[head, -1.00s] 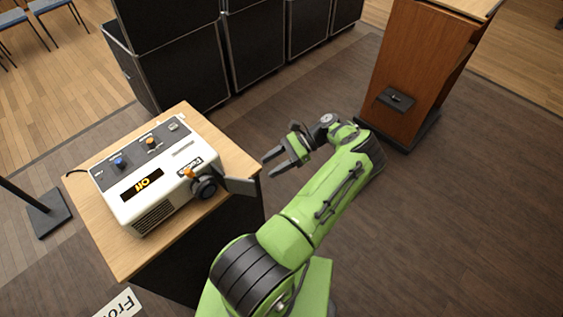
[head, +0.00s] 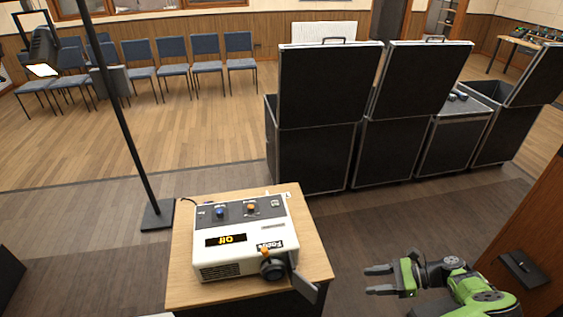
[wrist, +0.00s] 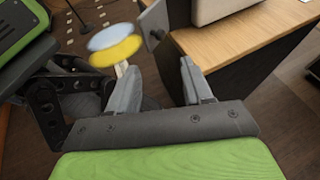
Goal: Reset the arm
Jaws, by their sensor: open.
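My green arm shows at the lower right of the head view, and my gripper (head: 378,280) points left with its grey fingers apart and nothing between them. It is to the right of the wooden-topped stand (head: 316,258) and clear of it. In the wrist view my gripper (wrist: 160,85) is also open and empty, with the stand's wooden top (wrist: 255,40) beyond it at the upper right. A white projector-like box (head: 245,262) with an "Off" display sits on the stand.
Black cases (head: 318,150) with raised lids stand in a row behind. A thin dark pole stand (head: 125,120) is at left. A brown wooden lectern (head: 535,230) is close to my arm at right. Blue chairs (head: 205,65) line the back. Floor between stand and cases is free.

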